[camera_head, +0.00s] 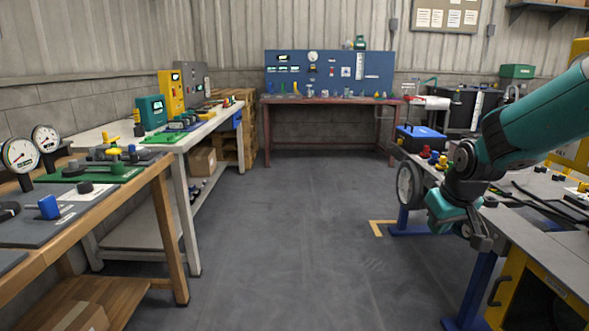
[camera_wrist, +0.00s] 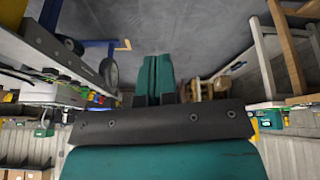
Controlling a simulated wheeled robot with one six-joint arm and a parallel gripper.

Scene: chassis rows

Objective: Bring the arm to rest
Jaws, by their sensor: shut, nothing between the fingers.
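My arm reaches in from the right in the head view, teal with dark joints. My gripper (camera_head: 480,243) hangs at its end, beside the near edge of the right workbench (camera_head: 560,238). In the wrist view my gripper (camera_wrist: 155,75) shows as two teal fingers side by side, pressed together with nothing between them. The floor lies beyond the fingertips. In the head view the fingers are small and partly hidden by the wrist.
A wooden bench (camera_head: 165,200) with gauges (camera_head: 20,155) and a white bench (camera_head: 190,135) line the left. A red-framed bench (camera_head: 330,101) with a blue panel (camera_head: 345,68) stands at the back. A wheel (camera_head: 408,186) is by the right bench. The middle floor (camera_head: 290,230) is clear.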

